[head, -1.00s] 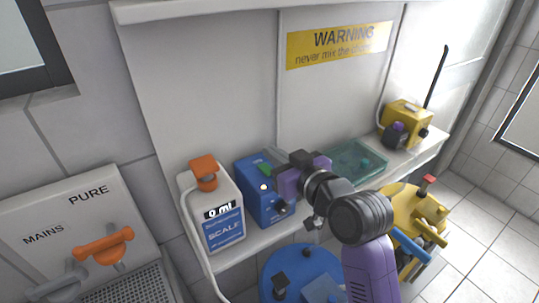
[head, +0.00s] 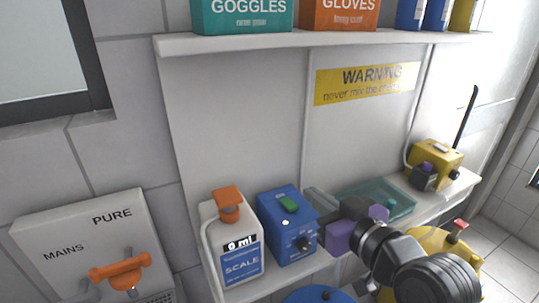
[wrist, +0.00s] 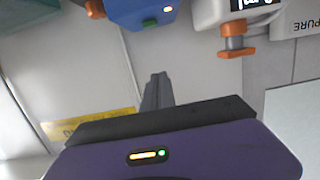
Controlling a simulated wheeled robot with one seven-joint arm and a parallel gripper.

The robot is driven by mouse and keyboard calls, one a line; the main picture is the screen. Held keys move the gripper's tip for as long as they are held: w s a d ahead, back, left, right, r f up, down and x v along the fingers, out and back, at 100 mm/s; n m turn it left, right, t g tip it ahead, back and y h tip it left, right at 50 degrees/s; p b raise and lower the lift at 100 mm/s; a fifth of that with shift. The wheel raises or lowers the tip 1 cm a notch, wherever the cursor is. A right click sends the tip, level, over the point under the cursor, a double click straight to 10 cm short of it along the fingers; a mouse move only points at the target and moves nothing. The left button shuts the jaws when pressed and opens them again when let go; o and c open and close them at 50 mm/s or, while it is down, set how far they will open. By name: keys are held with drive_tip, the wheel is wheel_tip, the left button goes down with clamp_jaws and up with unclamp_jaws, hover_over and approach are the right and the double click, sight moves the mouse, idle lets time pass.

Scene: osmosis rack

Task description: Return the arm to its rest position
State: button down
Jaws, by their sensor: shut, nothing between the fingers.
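My gripper (head: 318,200) is shut and empty, with a purple body and grey fingers. In the head view it is in front of the shelf, just right of the blue box (head: 285,228) with a green button and black knob. It overlaps the left end of the teal tray (head: 392,203) in the picture; I cannot tell the gap. My arm runs to the lower right. In the wrist view the closed fingers (wrist: 157,90) point at the pale back panel, with nothing between them. The blue box also shows at the top there (wrist: 138,12).
A white scale bottle (head: 241,266) with an orange cap stands left of the blue box. A yellow box (head: 436,160) stands at the shelf's right end. An upper shelf (head: 300,40) holds goggles and gloves boxes. A MAINS/PURE panel (head: 80,240) is lower left.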

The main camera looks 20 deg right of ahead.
wheel_tip(320, 180, up, 4)
drive_tip(key=d+m+t, duration=0.1)
drive_tip(key=d+t, duration=0.1)
drive_tip(key=s+f+g+h, duration=0.1)
drive_tip(key=s+f, duration=0.6)
drive_tip(key=s, duration=0.5)
drive_tip(key=s+a+f+g+h, duration=0.1)
drive_tip(key=s+f, duration=0.6)
drive_tip(key=s, duration=0.6)
drive_tip(key=s+a+f+m+g+h, duration=0.1)
drive_tip(key=s+f, duration=0.6)
drive_tip(key=s, duration=0.5)
drive_tip(key=shift+s+a+f+b, duration=0.2)
drive_tip(key=shift+s+f+b, duration=0.05)
drive_tip(key=shift+f+b, duration=0.15)
